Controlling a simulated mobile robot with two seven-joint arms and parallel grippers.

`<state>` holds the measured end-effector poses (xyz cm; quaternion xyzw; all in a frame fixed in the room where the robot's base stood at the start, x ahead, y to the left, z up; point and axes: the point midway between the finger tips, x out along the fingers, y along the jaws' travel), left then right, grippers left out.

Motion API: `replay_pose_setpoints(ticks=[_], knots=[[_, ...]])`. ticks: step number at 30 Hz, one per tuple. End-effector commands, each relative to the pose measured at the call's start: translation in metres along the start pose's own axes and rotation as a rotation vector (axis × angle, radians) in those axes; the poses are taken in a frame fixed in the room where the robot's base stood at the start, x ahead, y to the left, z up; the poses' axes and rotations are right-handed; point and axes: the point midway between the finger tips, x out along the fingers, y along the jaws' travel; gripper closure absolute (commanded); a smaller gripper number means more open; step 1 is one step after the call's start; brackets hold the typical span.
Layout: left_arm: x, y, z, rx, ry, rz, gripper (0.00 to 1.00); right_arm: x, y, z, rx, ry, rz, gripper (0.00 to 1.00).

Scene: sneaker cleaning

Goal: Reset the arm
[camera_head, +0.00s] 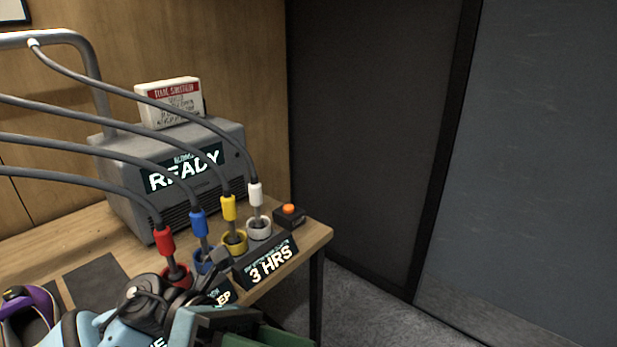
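A light blue and black arm of mine (148,298) comes in at the bottom left, low over the front of the wooden table. I take it for the left one. Its black end part is close to the red-handled tool (165,243), in front of the cups. My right gripper is not in view. A purple and black sneaker (26,312) shows partly at the lower left corner, cut off by the frame.
Red, blue (198,224), yellow (229,208) and white (255,195) corded tools stand in matching cups. Behind them is a grey machine (122,180) reading "READY". An orange button box (289,215) and "3 HRS" sign (270,265) stand near the table's right edge. Floor is free at right.

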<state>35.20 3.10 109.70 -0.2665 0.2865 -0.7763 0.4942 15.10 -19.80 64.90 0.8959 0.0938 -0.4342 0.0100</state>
Motion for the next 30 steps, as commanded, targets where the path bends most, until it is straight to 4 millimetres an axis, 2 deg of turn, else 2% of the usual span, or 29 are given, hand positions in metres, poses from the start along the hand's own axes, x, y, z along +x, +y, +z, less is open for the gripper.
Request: replay_pose_setpoints(ticks=[5, 9, 14, 17, 20, 23, 26, 27, 29, 30], knots=[[-0.006, 0.012, 0.014, -0.251, -0.36, -0.088, 0.46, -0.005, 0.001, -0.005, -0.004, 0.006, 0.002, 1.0], [-0.026, 0.033, 0.015, -0.464, -0.638, -0.135, 0.46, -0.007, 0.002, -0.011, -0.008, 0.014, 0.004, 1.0], [-0.06, 0.066, -0.002, -0.723, -0.956, -0.173, 0.46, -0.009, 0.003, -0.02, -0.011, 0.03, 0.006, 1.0], [-0.083, 0.089, -0.027, -0.891, -1.154, -0.187, 0.46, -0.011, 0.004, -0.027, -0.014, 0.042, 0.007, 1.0], [-0.106, 0.111, -0.062, -1.061, -1.353, -0.196, 0.46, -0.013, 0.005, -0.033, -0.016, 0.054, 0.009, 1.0], [-0.127, 0.13, -0.109, -1.235, -1.551, -0.196, 0.46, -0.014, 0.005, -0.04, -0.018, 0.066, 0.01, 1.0], [-0.143, 0.143, -0.167, -1.407, -1.751, -0.19, 0.46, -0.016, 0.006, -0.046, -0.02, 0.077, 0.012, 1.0], [-0.148, 0.147, -0.192, -1.477, -1.83, -0.184, 0.46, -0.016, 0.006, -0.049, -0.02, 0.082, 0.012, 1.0], [-0.153, 0.149, -0.231, -1.577, -1.947, -0.177, 0.46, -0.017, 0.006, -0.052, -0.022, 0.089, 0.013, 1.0], [-0.156, 0.148, -0.257, -1.639, -2.021, -0.17, 0.46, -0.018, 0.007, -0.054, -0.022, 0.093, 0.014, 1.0]])
